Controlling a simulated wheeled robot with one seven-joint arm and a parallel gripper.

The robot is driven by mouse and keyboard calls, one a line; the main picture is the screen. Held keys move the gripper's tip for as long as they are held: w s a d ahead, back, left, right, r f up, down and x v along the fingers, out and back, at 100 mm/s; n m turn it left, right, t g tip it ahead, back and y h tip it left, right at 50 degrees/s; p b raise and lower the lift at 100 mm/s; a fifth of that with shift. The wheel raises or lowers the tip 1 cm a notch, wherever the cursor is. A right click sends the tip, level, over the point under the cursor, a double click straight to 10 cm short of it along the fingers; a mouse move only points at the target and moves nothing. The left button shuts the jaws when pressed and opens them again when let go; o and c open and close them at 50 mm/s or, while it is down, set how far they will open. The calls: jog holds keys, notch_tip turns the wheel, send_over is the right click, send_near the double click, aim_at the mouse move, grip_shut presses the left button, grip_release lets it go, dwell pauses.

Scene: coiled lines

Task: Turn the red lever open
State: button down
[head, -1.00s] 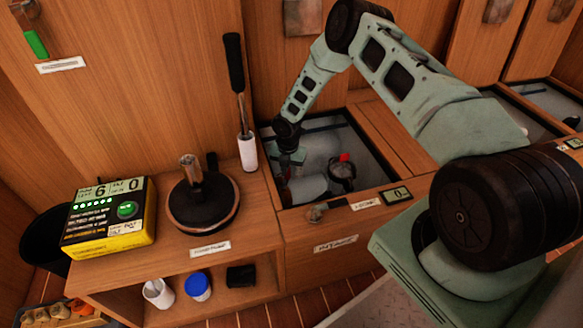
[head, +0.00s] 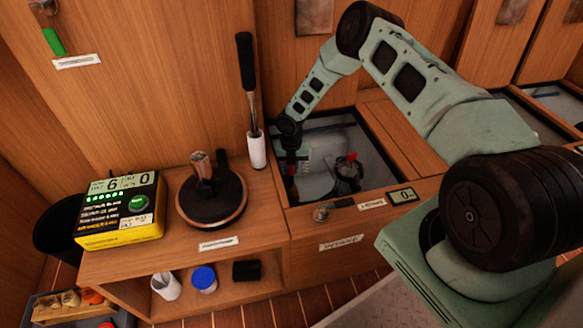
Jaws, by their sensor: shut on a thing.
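My gripper (head: 290,166) points down into the left part of an open sunken well (head: 380,176) in the wooden counter. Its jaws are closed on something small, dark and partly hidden. A trace of red showed there a second ago, so I take it for the red lever, though its shape and angle are too small to tell. A pale rounded vessel (head: 318,181) lies right beside the gripper. A dark round fitting (head: 348,178) with a red top (head: 352,157) stands farther right in the well, apart from the jaws.
A small tap (head: 321,214) and a display reading 0 (head: 402,194) are on the well's front panel. To the left are a black-handled rod (head: 250,95) in a white sleeve, a round black device (head: 212,200) and a yellow box (head: 120,212). The wooden rim surrounds the gripper.

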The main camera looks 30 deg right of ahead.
jog(key=c, duration=1.3)
grip_release()
